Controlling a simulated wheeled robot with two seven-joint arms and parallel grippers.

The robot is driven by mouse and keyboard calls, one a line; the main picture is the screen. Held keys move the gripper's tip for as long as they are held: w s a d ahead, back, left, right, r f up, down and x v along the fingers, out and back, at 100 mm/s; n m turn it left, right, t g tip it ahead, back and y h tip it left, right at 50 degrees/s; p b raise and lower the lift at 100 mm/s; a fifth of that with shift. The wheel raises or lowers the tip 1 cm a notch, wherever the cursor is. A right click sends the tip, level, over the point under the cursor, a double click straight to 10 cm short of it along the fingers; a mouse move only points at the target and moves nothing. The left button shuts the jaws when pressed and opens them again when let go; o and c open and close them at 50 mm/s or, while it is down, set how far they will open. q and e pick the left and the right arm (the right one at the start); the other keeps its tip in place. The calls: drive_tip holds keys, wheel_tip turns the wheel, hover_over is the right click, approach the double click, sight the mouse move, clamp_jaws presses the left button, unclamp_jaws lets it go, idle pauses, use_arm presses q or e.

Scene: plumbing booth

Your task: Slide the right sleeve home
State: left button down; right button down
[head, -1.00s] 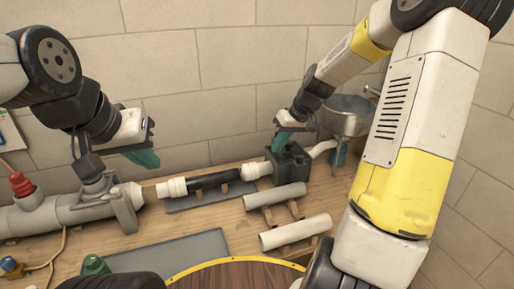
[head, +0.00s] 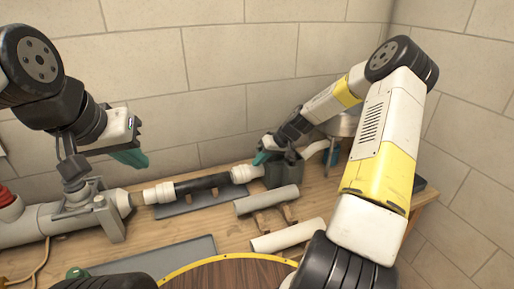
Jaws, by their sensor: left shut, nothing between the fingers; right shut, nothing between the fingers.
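A black pipe (head: 203,184) lies along the bench, with a white ribbed sleeve at each end. The right sleeve (head: 243,174) sits at the pipe's right end, beside a dark grey block (head: 285,171). The left sleeve (head: 160,193) sits at the other end, near a grey pipe fitting. My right gripper (head: 262,157) is shut and empty, its teal fingertips close above the right sleeve and the block's left edge; I cannot tell whether they touch. My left gripper (head: 131,157) is shut and empty, held in the air above and left of the left sleeve.
Two loose light-grey pipes, a rear one (head: 267,200) and a front one (head: 287,235), rest on wooden supports. A dark grey mat (head: 160,256) lies at the front left. A large grey pipe (head: 40,222) fills the left side.

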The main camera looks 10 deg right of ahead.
sight(239, 170)
drive_tip(key=shift+w+a+f, duration=0.15)
drive_tip(key=shift+a+f, duration=0.25)
drive_tip(key=shift+f, duration=0.15)
drive_tip(key=a, duration=0.2)
drive_tip(key=s+a, duration=0.1)
drive_tip(key=a, duration=0.2)
drive_tip(key=shift+a, duration=0.15)
